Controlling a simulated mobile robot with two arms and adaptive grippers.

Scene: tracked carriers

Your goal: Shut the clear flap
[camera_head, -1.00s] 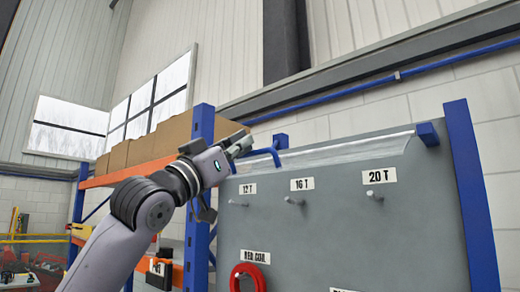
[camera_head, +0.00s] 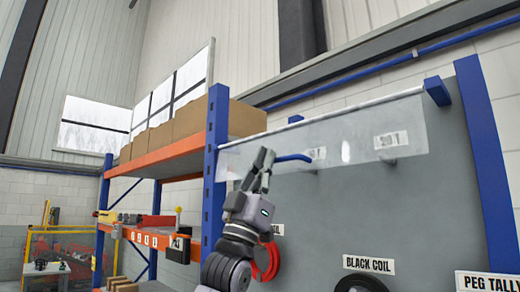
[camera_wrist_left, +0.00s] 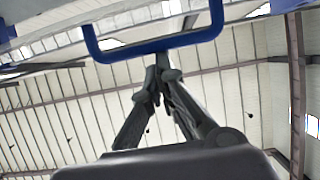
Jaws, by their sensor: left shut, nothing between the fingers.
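The clear flap (camera_head: 360,125) hangs from a rail along the top of the grey peg board (camera_head: 330,220) in the head view. It lies across the upper pegs and their labels, which show blurred through it. I cannot tell whether its lower edge touches the board. Its blue handle (camera_head: 294,157) sticks out at the lower left part. My left gripper (camera_head: 264,160) points up beside the handle, shut and empty. In the left wrist view, the blue bar (camera_wrist_left: 155,46) crosses right at the tips of the shut fingers (camera_wrist_left: 158,75); contact is not certain.
A blue upright (camera_head: 216,150) of an orange shelf with cardboard boxes (camera_head: 185,122) stands left of the gripper. A red coil (camera_head: 267,262) hangs behind my arm, and a black coil (camera_head: 362,284) hangs lower right. A blue post (camera_head: 487,150) bounds the board on the right.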

